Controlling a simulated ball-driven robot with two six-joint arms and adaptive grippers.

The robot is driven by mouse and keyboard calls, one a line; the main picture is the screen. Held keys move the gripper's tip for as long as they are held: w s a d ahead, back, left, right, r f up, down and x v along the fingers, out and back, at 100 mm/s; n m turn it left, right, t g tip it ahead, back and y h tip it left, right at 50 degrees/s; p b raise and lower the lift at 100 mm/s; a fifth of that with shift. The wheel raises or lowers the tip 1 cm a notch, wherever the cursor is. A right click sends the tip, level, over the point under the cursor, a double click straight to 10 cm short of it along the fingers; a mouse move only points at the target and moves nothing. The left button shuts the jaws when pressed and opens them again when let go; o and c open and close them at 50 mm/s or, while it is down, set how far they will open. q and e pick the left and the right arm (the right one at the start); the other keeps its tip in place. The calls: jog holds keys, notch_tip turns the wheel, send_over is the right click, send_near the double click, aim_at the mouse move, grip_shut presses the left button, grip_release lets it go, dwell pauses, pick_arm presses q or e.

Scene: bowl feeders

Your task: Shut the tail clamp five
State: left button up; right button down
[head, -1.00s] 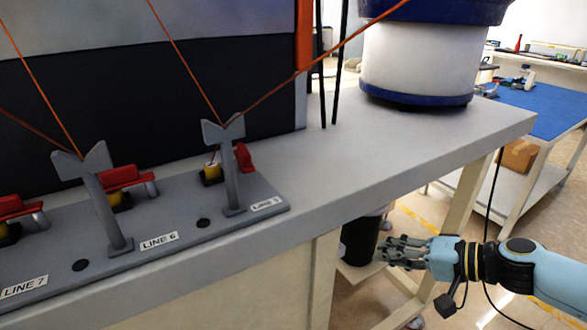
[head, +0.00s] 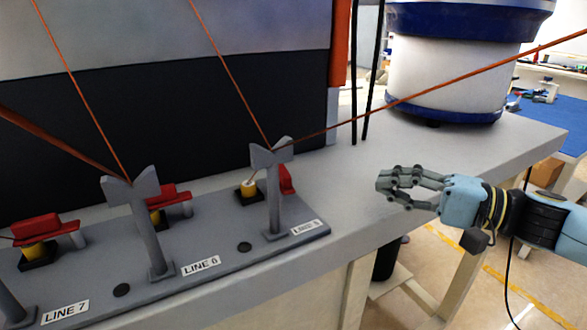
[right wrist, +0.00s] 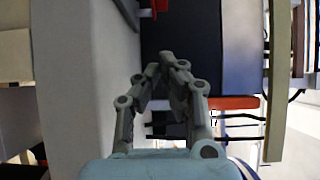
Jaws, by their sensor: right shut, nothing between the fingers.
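Tail clamp five stands behind the forked post of the label "LINE 5" (head: 303,227) in the head view. Its red lever (head: 287,180) is off to the right of its yellow spool-like block (head: 249,187), which is uncovered on top. The post (head: 273,195) hides part of the clamp. My right gripper (head: 382,186) is shut and empty, to the right of the clamp and apart from it, near the bench's front edge. The gripper's fingers (right wrist: 158,75) also show in the right wrist view. My left gripper is not in view.
The red levers of line 6 (head: 165,193) and line 7 (head: 37,227) lie across their yellow blocks. Orange cords run up from the forked posts; one crosses right above my right gripper. A white and blue bowl feeder (head: 450,68) stands behind. The bench top (head: 345,180) between is clear.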

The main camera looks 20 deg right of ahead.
aim_at(282, 174)
jog(key=shift+w+a, duration=0.15)
jog(key=shift+r, duration=0.1)
jog(key=shift+w+a, duration=0.1)
jog(key=p+x, duration=0.1)
jog(key=x, duration=0.3)
jog(key=p+x, duration=0.1)
jog(key=x, duration=0.4)
jog(key=shift+w+a+r+p, duration=0.2)
jog(key=shift+w+p, duration=0.05)
jog(key=shift+p, duration=0.15)
jog(key=a+p, duration=0.1)
jog(key=a, duration=0.2)
jog(key=shift+a+f+p, duration=0.1)
jog(key=shift+a+p, duration=0.05)
jog(key=shift+p, duration=0.2)
jog(key=shift+a+f, duration=0.15)
jog(key=shift+a, duration=0.2)
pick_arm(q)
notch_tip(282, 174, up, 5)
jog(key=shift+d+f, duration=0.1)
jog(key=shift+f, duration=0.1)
pick_arm(e)
jog(key=shift+a, duration=0.1)
